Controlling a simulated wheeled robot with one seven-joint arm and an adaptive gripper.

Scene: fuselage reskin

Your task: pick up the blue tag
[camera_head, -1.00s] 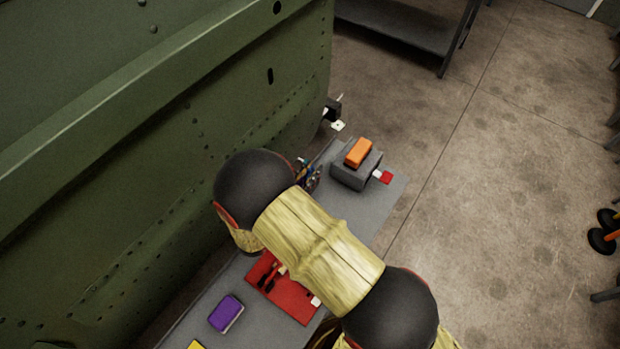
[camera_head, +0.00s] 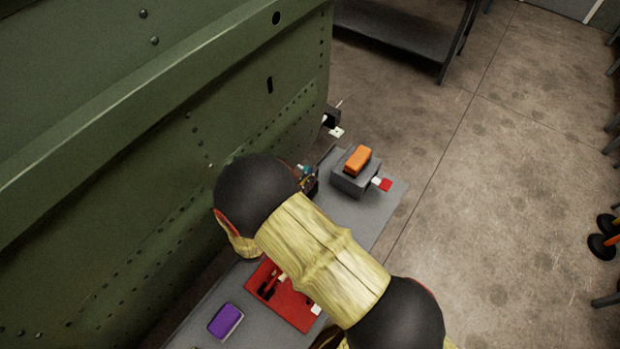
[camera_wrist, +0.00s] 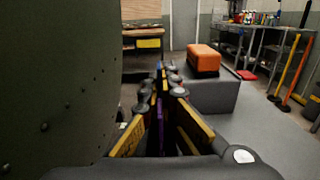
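My gripper (camera_head: 309,180) shows only in part in the head view, past my dark wrist joint and beside the green panel. In the wrist view my gripper's fingers (camera_wrist: 166,72) point forward and lie close together, with a narrow dark gap and a purple strip between them. I cannot tell whether they grip anything. A tiny blue spot (camera_head: 304,169) shows at the gripper in the head view. It may be the blue tag or part of the gripper; it is too small to tell.
The green fuselage panel (camera_head: 150,170) stands close on the left. A grey block (camera_head: 356,180) with an orange block (camera_head: 358,160) on it and a red tag (camera_head: 385,185) stands on the grey table (camera_head: 375,215). A red mat (camera_head: 290,305) and a purple block (camera_head: 226,321) lie nearer.

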